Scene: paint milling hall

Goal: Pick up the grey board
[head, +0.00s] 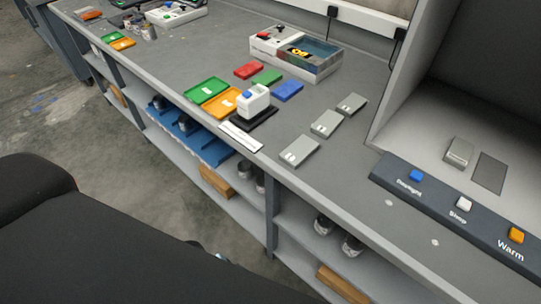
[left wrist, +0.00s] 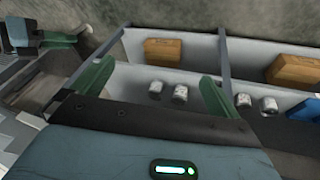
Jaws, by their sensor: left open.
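Three pale grey boards lie flat in a row on the counter in the head view: a near one (head: 293,151), a middle one (head: 326,123) and a far one (head: 351,103). Each bears a small light mark. My left gripper (left wrist: 155,88) shows in the left wrist view with its two green fingers wide apart and nothing between them. It is over the counter's open lower shelves in that view, and no grey board shows between its fingers. A dark part with green pieces, seemingly my right gripper (left wrist: 45,38), shows at the upper left there; its jaws are unclear.
A white box (head: 316,72) stands behind small coloured cards. At right, a booth holds a grey block (head: 458,152) behind a button panel (head: 441,207).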

